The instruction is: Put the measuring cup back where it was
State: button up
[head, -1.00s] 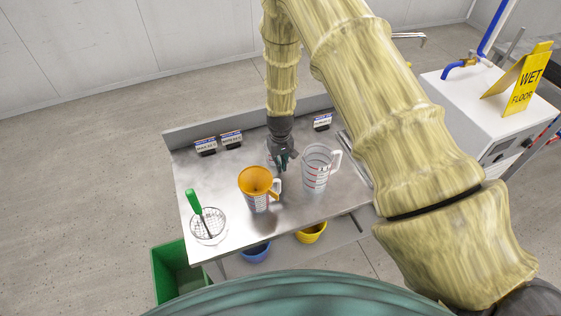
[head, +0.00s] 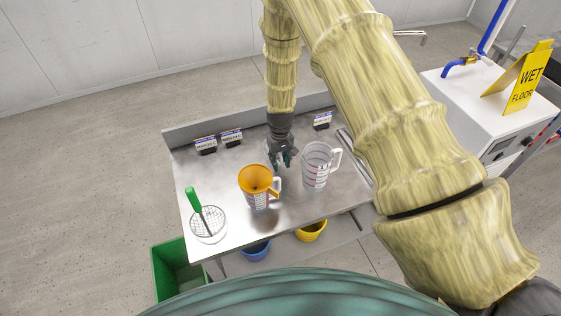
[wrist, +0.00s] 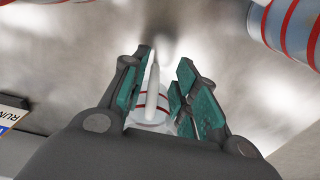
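A small clear measuring cup (wrist: 152,116) with red bands and a pale upright handle stands on the steel table (head: 235,225), between my fingers in the wrist view. In the head view my gripper mostly hides it. My gripper (head: 281,164) is low over the table; in the wrist view its green-padded fingers (wrist: 165,88) are spread on either side of the handle. The left finger is very close to the handle; a gap shows on the right. I cannot tell whether the left one touches.
A large clear jug (head: 318,168) stands close right of my gripper, and a jug with an orange funnel (head: 258,181) stands front left. A green-handled strainer (head: 208,224) lies farther left. Label stands (head: 232,138) line the back. A yellow wet-floor sign (head: 522,80) is at right.

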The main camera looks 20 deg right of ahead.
notch_tip(320, 180, up, 12)
jog(key=b, duration=0.4)
jog(key=shift+f, duration=0.25)
